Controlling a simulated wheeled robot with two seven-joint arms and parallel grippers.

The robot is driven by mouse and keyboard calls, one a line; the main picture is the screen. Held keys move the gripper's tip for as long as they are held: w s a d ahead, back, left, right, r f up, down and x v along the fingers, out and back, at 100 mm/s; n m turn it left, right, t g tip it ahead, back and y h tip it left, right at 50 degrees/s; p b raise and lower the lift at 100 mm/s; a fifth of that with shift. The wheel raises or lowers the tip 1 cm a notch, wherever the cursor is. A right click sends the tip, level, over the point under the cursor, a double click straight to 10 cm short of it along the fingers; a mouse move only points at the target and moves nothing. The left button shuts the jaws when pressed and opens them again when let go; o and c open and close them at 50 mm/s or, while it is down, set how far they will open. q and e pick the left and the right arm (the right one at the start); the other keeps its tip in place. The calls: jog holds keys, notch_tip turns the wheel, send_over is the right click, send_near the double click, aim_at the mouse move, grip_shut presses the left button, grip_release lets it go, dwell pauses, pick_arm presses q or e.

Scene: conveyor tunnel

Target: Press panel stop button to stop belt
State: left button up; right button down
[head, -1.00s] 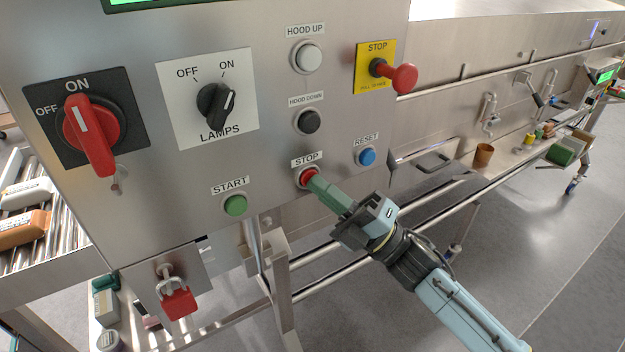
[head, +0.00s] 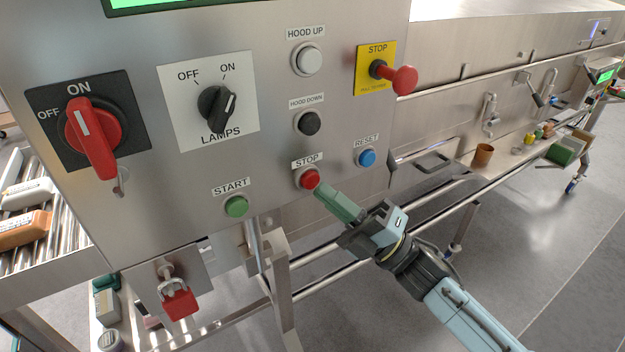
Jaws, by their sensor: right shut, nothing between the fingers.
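The red stop button (head: 309,179) sits low on the steel panel (head: 190,222), under a STOP label. My right gripper (head: 319,190) is shut and empty, its green fingertips just to the lower right of the button. A small gap seems to show between the tips and the button, and the whole red cap is visible. My left gripper is not in view.
Near the button are the green start button (head: 236,206), blue reset button (head: 367,157) and black hood down button (head: 308,123). A red pull stop knob (head: 404,79) sticks out at upper right. A roller conveyor (head: 62,226) with items lies at left.

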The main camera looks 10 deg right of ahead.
jog(key=shift+s, duration=0.1)
jog(key=s, duration=0.1)
jog(key=s+d, duration=0.1)
jog(key=s, duration=0.1)
jog(key=s+p, duration=0.1)
jog(key=shift+s+d, duration=0.25)
jog(key=shift+d, duration=0.1)
dwell(0.4)
